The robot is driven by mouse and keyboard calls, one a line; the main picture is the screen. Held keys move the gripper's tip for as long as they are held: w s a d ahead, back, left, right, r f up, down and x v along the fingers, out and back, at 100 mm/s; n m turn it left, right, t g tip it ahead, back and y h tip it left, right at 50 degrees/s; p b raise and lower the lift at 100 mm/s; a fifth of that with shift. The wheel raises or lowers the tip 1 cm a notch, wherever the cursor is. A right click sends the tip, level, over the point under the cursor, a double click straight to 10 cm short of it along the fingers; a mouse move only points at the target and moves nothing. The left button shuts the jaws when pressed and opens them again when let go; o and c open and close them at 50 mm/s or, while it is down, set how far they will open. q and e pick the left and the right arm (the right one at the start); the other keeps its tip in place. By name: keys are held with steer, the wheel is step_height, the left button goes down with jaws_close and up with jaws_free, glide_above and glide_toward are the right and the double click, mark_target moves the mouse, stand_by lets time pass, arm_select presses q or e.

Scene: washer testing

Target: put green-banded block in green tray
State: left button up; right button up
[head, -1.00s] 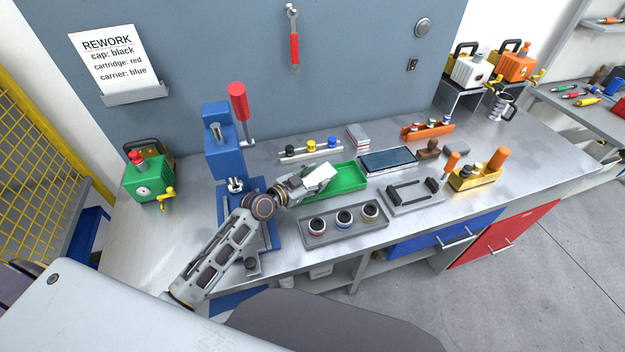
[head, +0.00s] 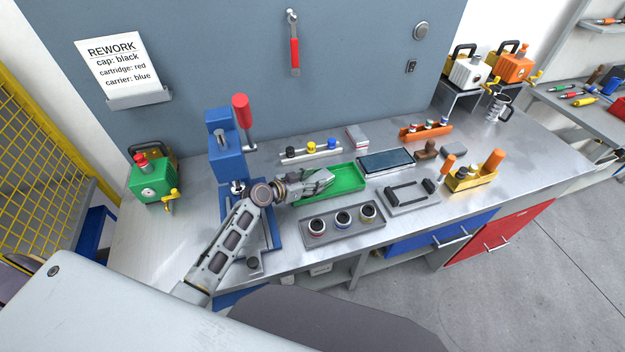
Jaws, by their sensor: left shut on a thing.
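The green tray (head: 349,184) lies on the steel bench, right of the blue press. My left gripper (head: 325,178) is over the tray's left part, low and close to it. It is shut on a pale block, which is now mostly hidden by the fingers. No green band can be made out on it at this size. I cannot tell whether the block touches the tray floor. The tray's right part shows bare green. My right gripper is not in view.
The blue press (head: 226,150) with a red handle stands left of the tray. A grey holder (head: 326,237) with three cups is in front. A dark tablet (head: 386,162) lies to the right. A rail (head: 300,157) with small caps and a stacked box (head: 357,136) are behind.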

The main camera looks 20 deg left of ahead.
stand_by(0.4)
arm_select(q)
steer(key=o, duration=1.3)
steer(key=shift+f, duration=0.1)
steer(key=shift+c, duration=0.2)
steer(key=shift+s, duration=0.1)
steer(key=b+v, duration=0.1)
steer(key=v, duration=0.8)
steer(key=shift+s+a, duration=0.25)
steer(key=shift+s, duration=0.05)
steer(key=shift+b+v, duration=0.35)
steer(key=shift+v, duration=0.75)
